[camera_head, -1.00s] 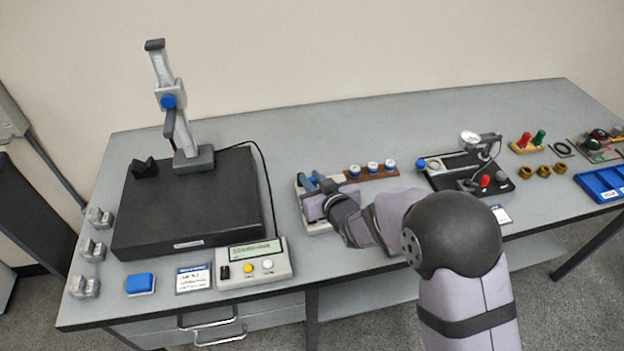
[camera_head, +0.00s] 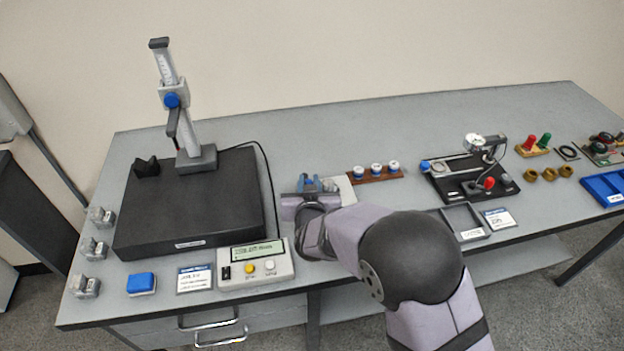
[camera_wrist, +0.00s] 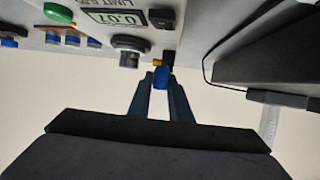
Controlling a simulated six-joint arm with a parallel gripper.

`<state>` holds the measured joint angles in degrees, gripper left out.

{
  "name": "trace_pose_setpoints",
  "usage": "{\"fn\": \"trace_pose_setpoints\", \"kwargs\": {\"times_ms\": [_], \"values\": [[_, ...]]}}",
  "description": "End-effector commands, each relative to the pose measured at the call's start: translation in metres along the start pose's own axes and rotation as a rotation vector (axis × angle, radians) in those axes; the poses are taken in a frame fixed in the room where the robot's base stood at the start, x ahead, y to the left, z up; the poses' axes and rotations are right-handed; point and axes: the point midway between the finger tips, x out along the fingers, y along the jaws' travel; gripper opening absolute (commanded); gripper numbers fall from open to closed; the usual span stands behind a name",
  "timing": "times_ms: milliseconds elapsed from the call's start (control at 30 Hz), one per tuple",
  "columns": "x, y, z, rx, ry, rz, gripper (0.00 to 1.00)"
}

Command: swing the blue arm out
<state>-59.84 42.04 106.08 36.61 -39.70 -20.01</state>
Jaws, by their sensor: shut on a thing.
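The blue arm shows as a rounded blue end (camera_wrist: 160,78) in the wrist view, with a small yellow piece beside it, at the edge of a light-grey gauge box (camera_wrist: 215,12). My gripper (camera_wrist: 161,80) is shut on this blue end, one finger on each side. In the head view my gripper (camera_head: 318,184) is at the left part of the grey gauge box (camera_head: 344,188), and my wrist hides much of the box. The rest of the blue arm is hidden. The box has a display, a dark round knob (camera_wrist: 128,50) and a green button (camera_wrist: 58,13).
A black plate (camera_head: 185,215) with a height gauge stands left, and a box with a display (camera_head: 256,265) stands in front of it. A wooden rack (camera_head: 375,174) with blue-and-white pieces is right behind the gauge box. A dark tray (camera_head: 465,222) lies to the right of my arm.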

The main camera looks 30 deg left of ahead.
Motion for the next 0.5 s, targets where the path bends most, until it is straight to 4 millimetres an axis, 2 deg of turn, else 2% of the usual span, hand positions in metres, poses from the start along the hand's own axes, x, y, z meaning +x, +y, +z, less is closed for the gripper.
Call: {"fn": "trace_pose_setpoints", "kwargs": {"times_ms": [500], "values": [[-0.0021,-0.0118,-0.0006,0.081,-0.002,0.195,0.0]]}}
